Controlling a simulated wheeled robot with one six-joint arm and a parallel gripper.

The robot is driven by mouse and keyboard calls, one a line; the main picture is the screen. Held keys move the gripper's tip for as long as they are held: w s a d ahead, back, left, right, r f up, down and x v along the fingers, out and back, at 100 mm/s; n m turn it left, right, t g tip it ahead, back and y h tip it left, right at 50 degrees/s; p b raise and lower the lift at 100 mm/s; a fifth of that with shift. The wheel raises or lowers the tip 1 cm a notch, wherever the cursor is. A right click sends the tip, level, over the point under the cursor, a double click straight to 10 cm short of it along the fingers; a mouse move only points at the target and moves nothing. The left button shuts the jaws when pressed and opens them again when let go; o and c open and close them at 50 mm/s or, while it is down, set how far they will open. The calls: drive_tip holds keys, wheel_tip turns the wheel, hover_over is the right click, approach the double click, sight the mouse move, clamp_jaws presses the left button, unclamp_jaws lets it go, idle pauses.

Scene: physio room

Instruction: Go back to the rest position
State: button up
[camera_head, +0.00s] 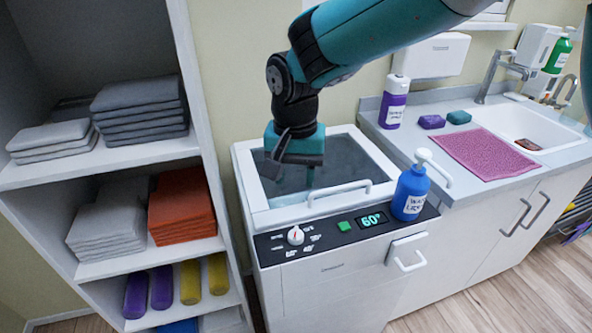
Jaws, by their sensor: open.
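My gripper (292,158) hangs at the end of my teal and black arm, which reaches in from the upper right. It is over the glass lid of a white heating unit (330,290), and its jaws are open. I see nothing held in it, though its fingertips are small and hard to make out. The lid (350,160) looks shut, with a white handle (340,193) along its front. The gap between the gripper and the lid cannot be judged exactly.
A blue pump bottle (411,192) stands on the unit's front right corner, beside the display. A shelf unit (205,160) with folded towels stands close on the left. On the right is a counter with a purple bottle (393,103), pink mat (484,152) and sink (535,122).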

drive_tip(key=shift+r, duration=0.5)
drive_tip(key=s+d+r+n+y, duration=0.2)
drive_tip(key=s+d, duration=0.4)
drive_tip(key=s, duration=0.5)
drive_tip(key=s+d+r+n+y, duration=0.2)
drive_tip(key=s+d+r+n, duration=0.3)
drive_tip(key=s, duration=0.5)
drive_tip(key=d+n, duration=0.2)
drive_tip(key=shift+s+d+r, duration=0.2)
drive_tip(key=shift+s+d, duration=0.1)
drive_tip(key=shift+s, duration=0.1)
drive_tip(key=shift+c, duration=0.2)
